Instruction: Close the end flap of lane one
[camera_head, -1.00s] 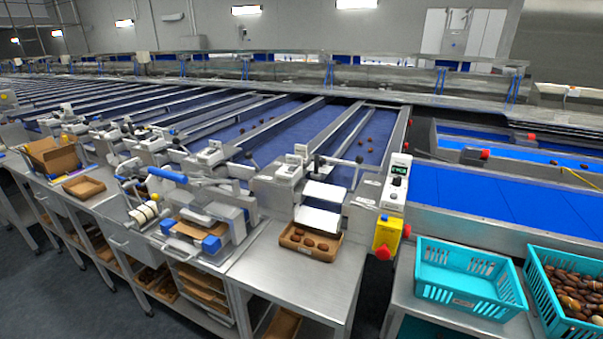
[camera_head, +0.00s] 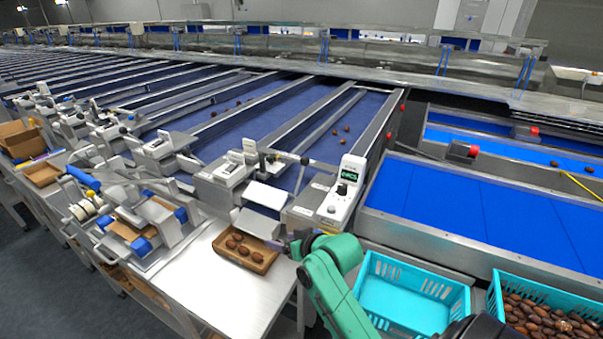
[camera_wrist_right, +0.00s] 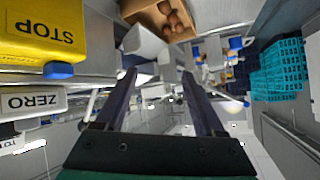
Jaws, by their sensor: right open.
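The end of lane one has two white plates. The upper plate (camera_head: 266,195) is tilted, and the lower plate (camera_head: 256,223) slopes toward a brown tray (camera_head: 222,251) holding several dates. I cannot tell for sure which plate is the end flap. My right gripper (camera_head: 291,243) is just right of the tray, at the lane's front end, apart from the plates and partly hidden by my green wrist. In the right wrist view the gripper (camera_wrist_right: 160,75) is open and empty, with a white plate (camera_wrist_right: 143,42) and the tray (camera_wrist_right: 132,10) beyond its tips. My left gripper is out of view.
A white control box (camera_head: 342,190) with a screen stands right of the plates. A yellow STOP box (camera_wrist_right: 40,30) is close beside the gripper. A turquoise crate (camera_head: 375,262) and another full of dates (camera_head: 496,290) stand right. The steel table (camera_head: 225,300) before the tray is bare.

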